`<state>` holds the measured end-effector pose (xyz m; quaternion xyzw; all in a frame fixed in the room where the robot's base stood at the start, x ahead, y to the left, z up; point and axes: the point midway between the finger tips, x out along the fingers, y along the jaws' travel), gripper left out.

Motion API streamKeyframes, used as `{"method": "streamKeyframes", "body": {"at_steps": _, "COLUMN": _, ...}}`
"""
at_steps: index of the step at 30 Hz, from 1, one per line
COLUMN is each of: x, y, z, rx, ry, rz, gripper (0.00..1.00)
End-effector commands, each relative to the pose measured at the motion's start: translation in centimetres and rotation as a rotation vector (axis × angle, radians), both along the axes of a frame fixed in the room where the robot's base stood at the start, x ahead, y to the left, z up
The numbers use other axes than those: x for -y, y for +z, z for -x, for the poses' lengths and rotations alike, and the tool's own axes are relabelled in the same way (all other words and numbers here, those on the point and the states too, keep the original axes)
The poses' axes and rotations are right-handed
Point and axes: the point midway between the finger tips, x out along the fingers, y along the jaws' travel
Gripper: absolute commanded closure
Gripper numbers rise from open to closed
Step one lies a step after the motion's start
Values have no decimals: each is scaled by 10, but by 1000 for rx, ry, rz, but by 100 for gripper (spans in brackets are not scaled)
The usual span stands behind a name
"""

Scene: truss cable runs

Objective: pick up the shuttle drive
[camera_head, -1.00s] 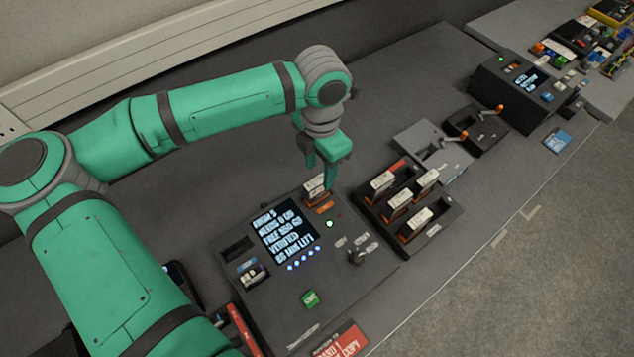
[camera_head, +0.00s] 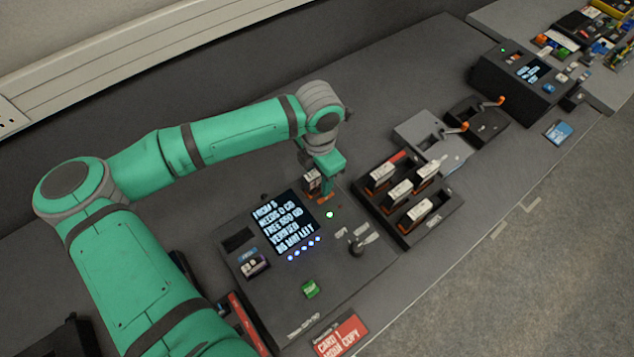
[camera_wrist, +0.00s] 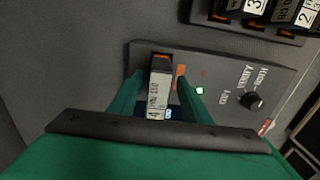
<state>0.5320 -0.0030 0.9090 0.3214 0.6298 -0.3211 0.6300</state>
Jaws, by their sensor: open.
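A drive with a dark body and a white label (camera_head: 311,181), which I take to be the shuttle drive, stands in a slot at the back right of the console. It also shows in the wrist view (camera_wrist: 157,90), between the two green fingers. My gripper (camera_head: 325,180) is open and low over that slot. In the wrist view my gripper (camera_wrist: 160,82) has one finger on each side of the drive, with the right finger close to an orange tab. Whether the fingers touch the drive cannot be told. The drive's lower part is hidden in the slot.
The console has a lit text screen (camera_head: 284,222), a green button (camera_head: 310,289) and a knob (camera_head: 356,249). A rack (camera_head: 440,222) with several white-labelled drives stands just right of the gripper. Lever units (camera_head: 477,126) and a dark box (camera_head: 520,80) stand farther back.

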Motion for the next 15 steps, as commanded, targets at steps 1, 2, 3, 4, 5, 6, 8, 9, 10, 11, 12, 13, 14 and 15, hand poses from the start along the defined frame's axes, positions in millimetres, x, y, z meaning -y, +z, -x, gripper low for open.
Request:
{"method": "streamKeyframes", "body": {"at_steps": 1, "x": -1, "y": 0, "z": 0, "rx": 0, "ry": 2, "rz": 0, "gripper": 56}}
{"method": "streamKeyframes", "body": {"at_steps": 2, "x": -1, "y": 0, "z": 0, "rx": 0, "ry": 3, "rz": 0, "gripper": 56}}
{"method": "streamKeyframes", "body": {"at_steps": 3, "x": -2, "y": 0, "z": 0, "rx": 0, "ry": 3, "rz": 0, "gripper": 61}}
{"method": "streamKeyframes", "body": {"at_steps": 4, "x": -2, "y": 0, "z": 0, "rx": 0, "ry": 4, "rz": 0, "gripper": 68}}
{"method": "streamKeyframes", "body": {"at_steps": 5, "x": -2, "y": 0, "z": 0, "rx": 0, "ry": 4, "rz": 0, "gripper": 75}}
{"method": "streamKeyframes", "body": {"at_steps": 6, "x": -2, "y": 0, "z": 0, "rx": 0, "ry": 4, "rz": 0, "gripper": 85}}
{"method": "streamKeyframes", "body": {"at_steps": 8, "x": -2, "y": 0, "z": 0, "rx": 0, "ry": 5, "rz": 0, "gripper": 99}}
{"method": "streamKeyframes", "body": {"at_steps": 9, "x": -2, "y": 0, "z": 0, "rx": 0, "ry": 4, "rz": 0, "gripper": 100}}
{"method": "streamKeyframes", "body": {"at_steps": 10, "x": -2, "y": 0, "z": 0, "rx": 0, "ry": 4, "rz": 0, "gripper": 100}}
{"method": "streamKeyframes", "body": {"at_steps": 11, "x": -2, "y": 1, "z": 0, "rx": 0, "ry": 4, "rz": 0, "gripper": 100}}
{"method": "streamKeyframes", "body": {"at_steps": 12, "x": -2, "y": 1, "z": 0, "rx": 0, "ry": 4, "rz": 0, "gripper": 100}}
{"method": "streamKeyframes", "body": {"at_steps": 13, "x": -2, "y": 1, "z": 0, "rx": 0, "ry": 3, "rz": 0, "gripper": 100}}
{"method": "streamKeyframes", "body": {"at_steps": 14, "x": -1, "y": 1, "z": 0, "rx": 1, "ry": 3, "rz": 1, "gripper": 100}}
{"method": "streamKeyframes", "body": {"at_steps": 15, "x": -1, "y": 1, "z": 0, "rx": 1, "ry": 2, "rz": 1, "gripper": 100}}
